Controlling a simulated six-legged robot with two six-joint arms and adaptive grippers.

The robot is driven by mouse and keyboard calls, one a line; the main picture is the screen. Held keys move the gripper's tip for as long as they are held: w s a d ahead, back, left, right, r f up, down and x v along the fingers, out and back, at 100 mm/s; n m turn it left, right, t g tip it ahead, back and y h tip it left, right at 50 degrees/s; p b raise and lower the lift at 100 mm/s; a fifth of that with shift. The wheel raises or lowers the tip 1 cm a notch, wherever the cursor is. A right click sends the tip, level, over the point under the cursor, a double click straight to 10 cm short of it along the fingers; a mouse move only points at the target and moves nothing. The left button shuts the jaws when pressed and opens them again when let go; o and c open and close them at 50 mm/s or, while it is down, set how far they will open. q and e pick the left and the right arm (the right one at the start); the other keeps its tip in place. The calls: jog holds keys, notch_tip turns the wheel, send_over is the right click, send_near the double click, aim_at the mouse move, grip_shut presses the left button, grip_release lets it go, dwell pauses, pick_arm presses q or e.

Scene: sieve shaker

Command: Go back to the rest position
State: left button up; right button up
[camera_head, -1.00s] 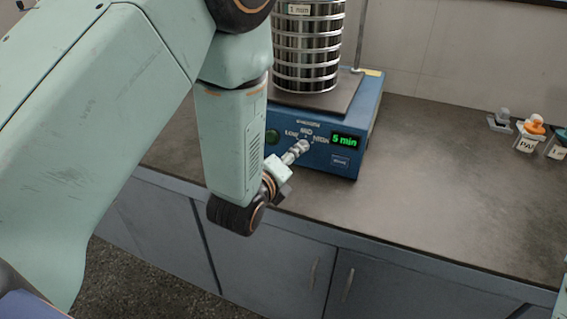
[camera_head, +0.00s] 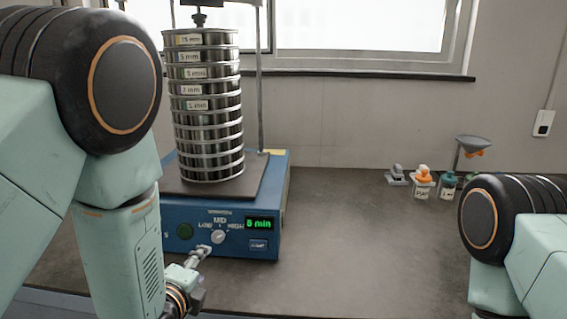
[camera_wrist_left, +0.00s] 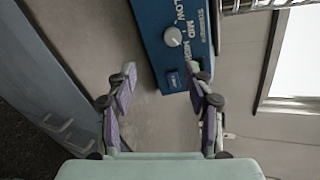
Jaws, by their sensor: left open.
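The blue sieve shaker (camera_head: 270,215) stands on the counter with a tall stack of steel sieves (camera_head: 208,110) on its plate. Its front panel has a knob (camera_head: 218,237) between LOW, MID and HIGH marks and a green display (camera_head: 259,223) reading 5 min. My left gripper (camera_head: 203,251) is just below and left of the knob. In the left wrist view my left gripper (camera_wrist_left: 162,72) is open and empty, with the knob (camera_wrist_left: 173,37) beyond its fingertips and apart from them. My right arm shows at the right edge; its gripper is out of view.
Labelled bottles (camera_head: 424,183) and a funnel on a stand (camera_head: 473,143) are at the back right of the counter (camera_head: 350,240). The counter between shaker and bottles is clear. A window (camera_head: 375,25) is behind. Cabinet fronts (camera_wrist_left: 50,90) show in the left wrist view.

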pick_arm(q)
jog(key=s+a+f+n+g, duration=0.2)
jog(key=s+f+n+g, duration=0.5)
jog(key=s+f+n, duration=0.75)
jog(key=s+f+n+g, duration=0.3)
jog(key=s+f, duration=0.1)
jog(key=s, duration=0.6)
jog(key=s+a+f+n+g, duration=0.1)
jog(key=s+f+n+g, duration=0.2)
jog(key=s, duration=0.7)
notch_tip(320, 180, down, 2)
jog(key=shift+s+a+n+g, duration=0.2)
jog(key=shift+s+n+g, duration=0.1)
jog(key=shift+n+g, duration=0.15)
jog(key=shift+c, duration=0.2)
